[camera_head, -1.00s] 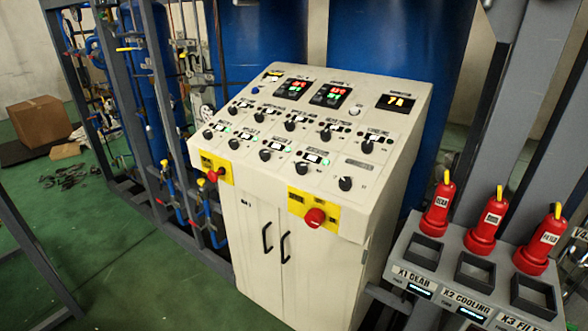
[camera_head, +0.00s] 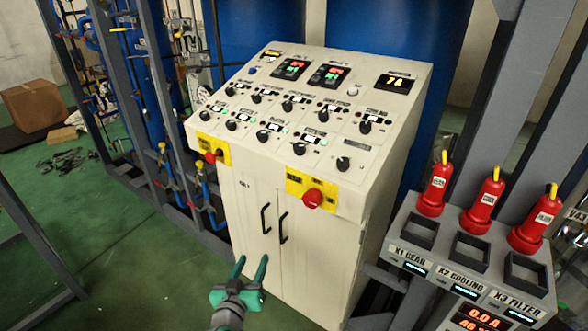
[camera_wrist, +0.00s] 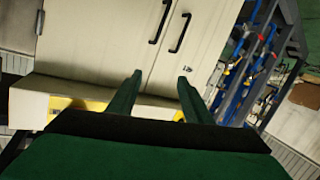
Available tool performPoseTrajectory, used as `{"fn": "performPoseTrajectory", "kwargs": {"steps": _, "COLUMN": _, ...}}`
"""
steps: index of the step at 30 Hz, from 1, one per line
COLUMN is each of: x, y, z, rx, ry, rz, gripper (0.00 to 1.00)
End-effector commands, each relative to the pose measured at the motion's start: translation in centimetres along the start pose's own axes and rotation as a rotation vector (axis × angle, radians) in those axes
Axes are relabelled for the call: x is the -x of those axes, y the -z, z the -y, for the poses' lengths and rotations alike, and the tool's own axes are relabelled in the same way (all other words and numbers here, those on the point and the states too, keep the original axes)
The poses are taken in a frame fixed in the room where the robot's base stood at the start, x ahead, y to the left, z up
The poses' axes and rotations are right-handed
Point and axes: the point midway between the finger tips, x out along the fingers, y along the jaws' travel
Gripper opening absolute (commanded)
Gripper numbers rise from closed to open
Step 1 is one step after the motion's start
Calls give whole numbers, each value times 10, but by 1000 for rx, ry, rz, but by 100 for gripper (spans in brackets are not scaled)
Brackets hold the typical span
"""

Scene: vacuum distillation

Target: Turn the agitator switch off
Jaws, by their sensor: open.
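The control panel (camera_head: 268,170) is a cream cabinet with a sloped top. The top carries two rows of black rotary switches with small labels too small to read, so I cannot tell which one is the agitator switch; one such switch (camera_head: 299,149) is in the front row. My gripper (camera_head: 252,268) is green, open and empty, in front of the cabinet doors and below the sloped top. In the wrist view my gripper (camera_wrist: 160,80) points toward the cabinet doors (camera_wrist: 120,35) with their two black handles. The switches are not seen in the wrist view.
Two red emergency knobs on yellow plates stick out of the panel front, on the left (camera_head: 213,156) and right (camera_head: 312,198). A rack with several red plugs (camera_head: 478,215) stands at the right. Grey frames and pipes stand at the left. Green floor (camera_head: 140,265) is free at front left.

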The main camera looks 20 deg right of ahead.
Motion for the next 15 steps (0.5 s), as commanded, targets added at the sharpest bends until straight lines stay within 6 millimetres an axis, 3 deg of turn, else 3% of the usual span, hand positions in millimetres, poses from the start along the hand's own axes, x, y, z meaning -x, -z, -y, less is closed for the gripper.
{"fn": "performPoseTrajectory", "kwargs": {"steps": 1, "x": -11, "y": 25, "z": -5, "rx": -12, "ry": -37, "rz": -15, "gripper": 46}}
{"fn": "performPoseTrajectory", "kwargs": {"steps": 7, "x": -39, "y": 110, "z": -31, "rx": -69, "ry": -201, "rz": -50, "gripper": 46}}
{"fn": "performPoseTrajectory", "kwargs": {"steps": 15, "x": -45, "y": 221, "z": -77, "rx": -186, "ry": -419, "rz": -108, "gripper": 46}}
